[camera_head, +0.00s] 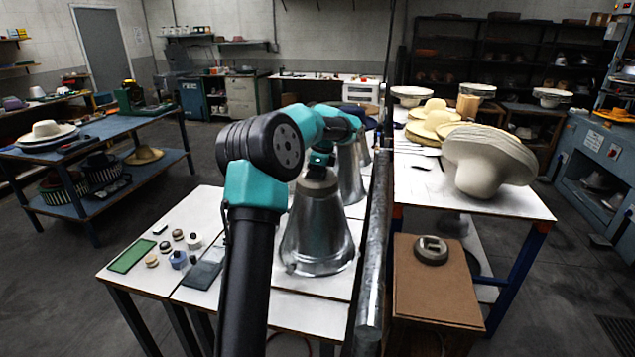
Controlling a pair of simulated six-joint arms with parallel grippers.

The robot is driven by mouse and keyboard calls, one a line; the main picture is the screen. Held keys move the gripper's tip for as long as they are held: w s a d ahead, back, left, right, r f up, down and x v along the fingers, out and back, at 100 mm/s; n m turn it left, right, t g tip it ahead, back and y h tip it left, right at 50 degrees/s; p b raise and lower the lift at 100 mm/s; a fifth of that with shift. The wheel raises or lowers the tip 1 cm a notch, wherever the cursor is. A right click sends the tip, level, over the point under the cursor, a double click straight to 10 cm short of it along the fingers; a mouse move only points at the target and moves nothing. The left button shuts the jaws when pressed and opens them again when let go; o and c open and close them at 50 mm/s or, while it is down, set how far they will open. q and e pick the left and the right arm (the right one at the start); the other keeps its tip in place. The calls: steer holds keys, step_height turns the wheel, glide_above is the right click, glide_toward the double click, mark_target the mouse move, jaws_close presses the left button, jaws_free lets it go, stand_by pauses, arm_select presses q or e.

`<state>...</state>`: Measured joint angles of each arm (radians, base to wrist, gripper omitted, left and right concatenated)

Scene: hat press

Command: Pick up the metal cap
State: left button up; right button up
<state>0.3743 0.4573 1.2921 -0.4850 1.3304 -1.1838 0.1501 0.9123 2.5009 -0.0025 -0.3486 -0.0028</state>
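A shiny metal cap (318,240), shaped like a flared bell, stands upright on the white table. More metal shapes (350,175) like it stand behind, partly covered by my arm. One arm shows, rising from the bottom left of centre and bending over; I take it as my left. Its wrist end, with my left gripper (318,172), points down at the narrow top of the front metal cap. The fingers are too small and dark to tell whether they are open, or whether they touch the cap. My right gripper is not in view.
A green-rimmed pad (132,256), small round pieces (178,235) and a dark flat plate (203,273) lie left of my arm.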

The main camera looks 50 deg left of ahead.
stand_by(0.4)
arm_select(q)
jaws_close()
stand_by(1.3)
